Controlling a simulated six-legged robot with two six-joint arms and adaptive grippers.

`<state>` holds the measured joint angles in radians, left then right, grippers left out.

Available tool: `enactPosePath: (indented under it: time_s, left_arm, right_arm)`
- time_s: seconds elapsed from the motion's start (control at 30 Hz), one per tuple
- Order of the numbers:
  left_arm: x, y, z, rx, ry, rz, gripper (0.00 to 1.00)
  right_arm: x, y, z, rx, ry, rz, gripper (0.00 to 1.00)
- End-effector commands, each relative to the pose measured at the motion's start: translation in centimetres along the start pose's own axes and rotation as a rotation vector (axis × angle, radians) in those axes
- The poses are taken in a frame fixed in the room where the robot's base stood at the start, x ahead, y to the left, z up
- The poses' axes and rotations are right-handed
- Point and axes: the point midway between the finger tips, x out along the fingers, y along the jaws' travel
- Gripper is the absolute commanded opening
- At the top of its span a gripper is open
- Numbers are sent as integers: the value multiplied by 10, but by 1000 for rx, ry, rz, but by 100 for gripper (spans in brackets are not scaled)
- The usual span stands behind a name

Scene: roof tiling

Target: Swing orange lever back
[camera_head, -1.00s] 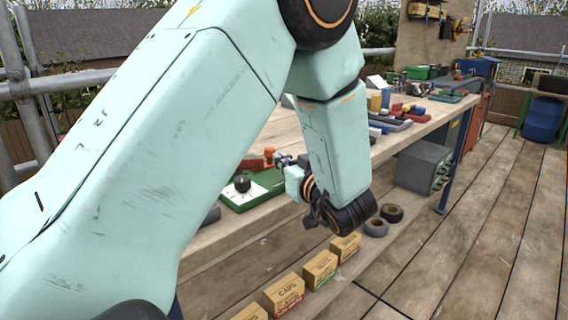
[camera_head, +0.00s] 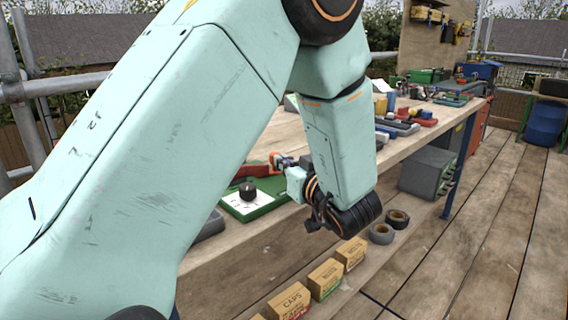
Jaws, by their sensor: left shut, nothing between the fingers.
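A green-based board (camera_head: 262,208) with a white plate and a black knob (camera_head: 247,191) lies on the workbench. An orange-red part (camera_head: 252,170), which looks like the lever, shows just behind the knob; my arm hides its left end. My left gripper (camera_head: 279,161) is small in view and shut, at the right end of the orange-red part. It looks close to or touching it; I cannot tell which. My left arm covers much of the left and middle of the view. My right gripper is not in view.
The wooden workbench (camera_head: 402,150) runs back to the right, with several tools and coloured blocks on its far part.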

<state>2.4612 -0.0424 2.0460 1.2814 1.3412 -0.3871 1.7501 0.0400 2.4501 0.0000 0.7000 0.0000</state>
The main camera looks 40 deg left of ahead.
Motion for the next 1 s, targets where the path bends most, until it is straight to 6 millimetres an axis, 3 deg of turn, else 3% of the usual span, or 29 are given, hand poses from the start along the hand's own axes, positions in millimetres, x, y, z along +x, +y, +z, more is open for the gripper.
enactPosePath:
  time_s: [0.27, 0.7, 1.0]
  left_arm:
    - [1, 1, -1, 0, 0, -8, 0]
    - [21, 9, -4, -16, 2, -222, 0]
    - [24, 9, -2, -17, 1, -267, 0]
  right_arm:
    - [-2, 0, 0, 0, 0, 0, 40]
    - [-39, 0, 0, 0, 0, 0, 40]
    - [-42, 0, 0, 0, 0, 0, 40]
